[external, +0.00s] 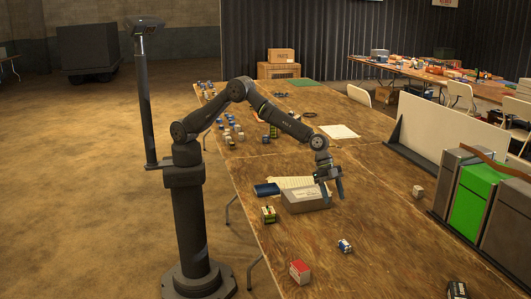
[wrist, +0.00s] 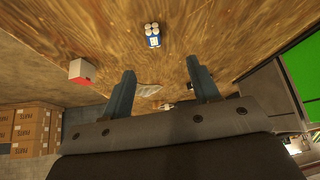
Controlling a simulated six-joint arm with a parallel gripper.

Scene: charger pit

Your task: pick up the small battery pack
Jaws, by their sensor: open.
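A small blue-and-white pack (external: 345,246) sits on the wooden table, in front of my gripper in the external view. In the wrist view a blue pack with pale round cells (wrist: 153,37) lies near the top, beyond the fingertips; it looks like the same battery pack. My gripper (external: 331,196) is open and points down above the table, beside a grey box. In the wrist view its two fingers (wrist: 160,70) are spread, with only table and a few blurred items between them. The gripper is apart from the pack.
A red-and-white box (external: 300,271) stands left of the pack; it also shows in the wrist view (wrist: 82,73). The grey box (external: 306,201), a green-and-yellow box (external: 268,215) and a pale block (external: 417,191) are nearby. Tall bins (external: 470,200) stand right. Bare table surrounds the pack.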

